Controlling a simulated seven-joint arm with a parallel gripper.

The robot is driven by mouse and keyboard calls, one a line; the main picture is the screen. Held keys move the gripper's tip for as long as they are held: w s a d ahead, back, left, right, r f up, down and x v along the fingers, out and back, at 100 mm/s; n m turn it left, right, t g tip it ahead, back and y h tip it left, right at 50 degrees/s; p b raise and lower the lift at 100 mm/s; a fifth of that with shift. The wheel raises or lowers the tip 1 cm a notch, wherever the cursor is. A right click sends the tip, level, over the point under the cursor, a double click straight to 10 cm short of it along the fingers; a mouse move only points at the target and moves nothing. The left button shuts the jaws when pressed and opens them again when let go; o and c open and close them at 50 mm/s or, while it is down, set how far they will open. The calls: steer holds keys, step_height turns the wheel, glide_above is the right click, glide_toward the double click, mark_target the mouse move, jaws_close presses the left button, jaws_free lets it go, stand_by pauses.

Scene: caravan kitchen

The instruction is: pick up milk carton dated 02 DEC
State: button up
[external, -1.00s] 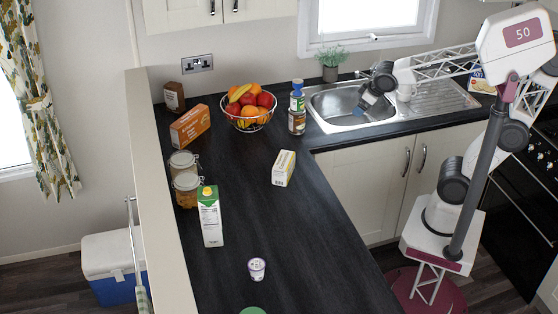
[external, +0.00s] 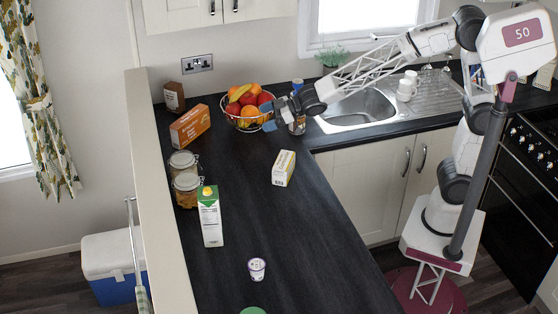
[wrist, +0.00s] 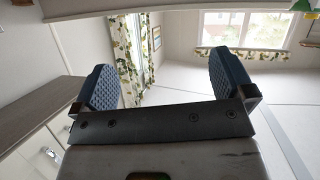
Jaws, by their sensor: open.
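One milk carton (external: 210,217), white with a green top and a yellow cap, stands upright on the dark worktop near its left edge. Its date is too small to read. My gripper (external: 270,118) is in front of the fruit bowl, above the worktop, well up and to the right of the carton in the picture. It is open with nothing between its fingers. In the wrist view my two blue finger pads (wrist: 166,88) are wide apart. The carton does not show there; walls, curtains and a window do.
Two glass jars (external: 185,180) stand right behind the carton. An orange box (external: 190,126), a brown jar (external: 174,97) and a fruit bowl (external: 246,122) are at the back.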

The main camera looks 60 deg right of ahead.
steer(key=w+a+f+n+g+y, duration=0.1)
steer(key=a+f+n+y, duration=0.15)
steer(key=a, duration=0.55)
steer(key=w+a+f+n+g+y, duration=0.15)
steer(key=a+y, duration=0.25)
steer(key=a, duration=0.5)
steer(key=n+g+y, duration=0.4)
steer(key=g, duration=0.2)
glide_toward(211, 216)
steer(key=w+r, duration=0.1)
steer(key=w+d+r, duration=0.1)
steer(key=shift+w+d+r, duration=0.1)
steer(key=shift+w+r, duration=0.15)
steer(key=shift+r, duration=0.05)
steer(key=shift+w+a, duration=0.25)
steer(key=shift+a, duration=1)
steer(key=shift+w+a, duration=0.25)
steer(key=shift+a, duration=1)
steer(key=shift+w+a, duration=0.2)
steer(key=shift+a, duration=1.1)
steer(key=shift+c, duration=0.5)
